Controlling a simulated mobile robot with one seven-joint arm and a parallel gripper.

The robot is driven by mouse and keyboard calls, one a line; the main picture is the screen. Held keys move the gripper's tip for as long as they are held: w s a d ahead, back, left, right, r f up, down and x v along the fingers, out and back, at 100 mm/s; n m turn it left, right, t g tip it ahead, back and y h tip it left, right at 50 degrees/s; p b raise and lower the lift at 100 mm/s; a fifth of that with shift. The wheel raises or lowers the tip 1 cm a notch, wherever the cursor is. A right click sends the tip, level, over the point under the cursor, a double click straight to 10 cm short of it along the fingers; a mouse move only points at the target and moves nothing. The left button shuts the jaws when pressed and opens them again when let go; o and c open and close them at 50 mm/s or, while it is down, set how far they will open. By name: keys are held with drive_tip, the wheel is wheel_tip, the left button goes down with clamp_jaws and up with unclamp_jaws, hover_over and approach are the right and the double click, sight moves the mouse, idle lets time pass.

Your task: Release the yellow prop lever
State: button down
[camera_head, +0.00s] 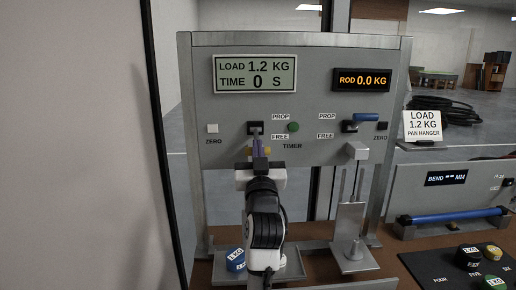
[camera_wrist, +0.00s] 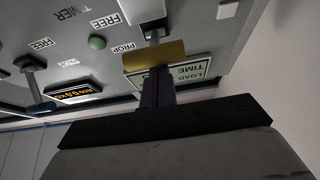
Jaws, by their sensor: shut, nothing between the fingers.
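The grey test panel (camera_head: 330,70) carries the yellow prop lever, whose yellow handle (camera_wrist: 155,54) shows clearly in the wrist view as a short bar across a grey stem. In the head view the handle (camera_head: 267,150) is mostly hidden behind my gripper, level with or just below the lower FREE label (camera_head: 280,136). My gripper (camera_head: 259,160) is shut and empty, right at the handle. In the wrist view its dark fingers (camera_wrist: 156,88) point at the handle's near side; I cannot tell whether they touch it.
A blue-handled lever (camera_head: 370,117) sits to the right beside its upper PROP label. A green timer button (camera_head: 293,127) is close to the yellow lever's right. The displays read load 1.2 KG (camera_head: 255,74) and rod 0.0 KG (camera_head: 362,80). A pan (camera_head: 290,266) and a grey stand (camera_head: 352,225) are below.

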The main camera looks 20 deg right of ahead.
drive_tip(key=f+b, duration=0.1)
drive_tip(key=b, duration=0.1)
drive_tip(key=f+t+b, duration=0.1)
drive_tip(key=b, duration=0.2)
drive_tip(key=shift+w+d+f, duration=0.1)
drive_tip(key=shift+w+f, duration=0.05)
drive_tip(key=shift+w, duration=0.2)
